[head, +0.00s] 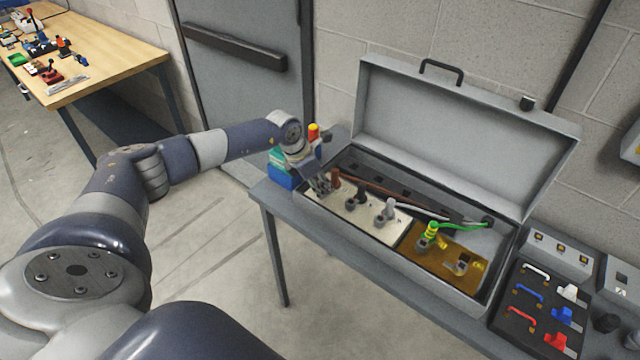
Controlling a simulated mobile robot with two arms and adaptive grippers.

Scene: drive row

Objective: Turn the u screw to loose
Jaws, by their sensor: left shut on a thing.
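The open grey metal box (468,296) stands on the bench. A pale terminal board (372,226) in it carries a row of terminals with brown (335,179), black (362,194) and grey (389,208) wire ends. My left gripper (320,186) reaches down at the leftmost terminal, beside the brown wire end. It is shut on the u screw there, which its fingers hide. I cannot read any label or see how far the screw is turned. My right gripper is not in view.
The raised lid (460,135) stands behind the terminals. Green and blue boxes (282,172) and a red-yellow object (313,132) are near my left wrist. A brown board (445,265) with a green-yellow wire end, and a black panel (540,310) with coloured handles, lie right.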

